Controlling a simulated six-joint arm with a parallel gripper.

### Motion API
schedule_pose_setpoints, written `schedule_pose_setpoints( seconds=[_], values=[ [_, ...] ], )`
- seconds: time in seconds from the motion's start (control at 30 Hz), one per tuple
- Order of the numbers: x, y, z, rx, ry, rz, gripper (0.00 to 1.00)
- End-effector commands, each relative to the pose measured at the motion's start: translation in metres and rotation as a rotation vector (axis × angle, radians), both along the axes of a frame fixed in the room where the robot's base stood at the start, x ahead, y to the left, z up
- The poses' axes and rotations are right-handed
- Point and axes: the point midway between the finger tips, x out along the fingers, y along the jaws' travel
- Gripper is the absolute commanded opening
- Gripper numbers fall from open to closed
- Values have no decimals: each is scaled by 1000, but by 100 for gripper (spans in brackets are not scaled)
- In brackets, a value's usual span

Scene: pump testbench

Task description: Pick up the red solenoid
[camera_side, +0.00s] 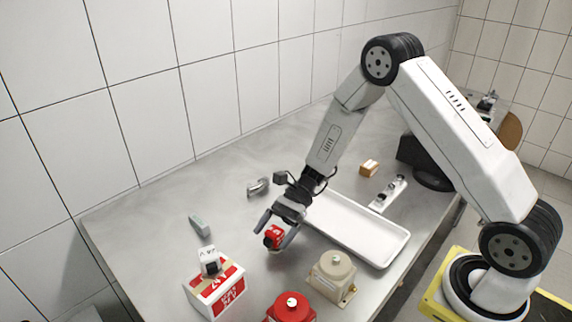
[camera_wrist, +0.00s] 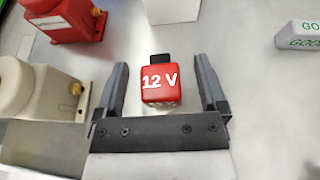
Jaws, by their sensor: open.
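The red solenoid (camera_wrist: 161,83), a small block marked "12 V" with a dark tab at its far end, lies between the spread fingers of my gripper (camera_wrist: 166,90) in the wrist view. Clear gaps show on both sides of it, so the fingers do not touch it. In the side view my gripper (camera_side: 277,228) points down at the metal table, with the red solenoid (camera_side: 273,236) between its fingers and partly hidden by them. I cannot tell the exact height of the fingertips above the table.
A beige pump (camera_side: 332,276) and a red pump (camera_side: 291,308) stand close by. A grey block (camera_side: 199,224) lies further left. A white tray (camera_side: 385,256) is right of my gripper.

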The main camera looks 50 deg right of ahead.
Motion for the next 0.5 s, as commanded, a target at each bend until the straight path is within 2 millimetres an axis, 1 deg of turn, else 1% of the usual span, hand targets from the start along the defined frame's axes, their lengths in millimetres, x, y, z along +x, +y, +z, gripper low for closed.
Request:
schedule_pose_setpoints(
  seconds=[0.03, 0.07, 0.1, 0.17, 0.2, 0.27, 0.3, 0.33, 0.37, 0.5],
  values=[
    [0, 0, 0, 0, 0, 0, 91],
    [0, 0, 0, 0, 0, 0, 88],
    [0, 0, 0, 0, 0, 0, 75],
    [0, 0, 0, 0, 0, 0, 56],
    [0, 0, 0, 0, 0, 0, 44],
    [0, 0, 0, 0, 0, 0, 24],
    [0, 0, 0, 0, 0, 0, 12],
    [0, 0, 0, 0, 0, 0, 2],
    [0, 0, 0, 0, 0, 0, 0],
    [0, 0, 1, 0, -1, 0, 0]
  ],
)
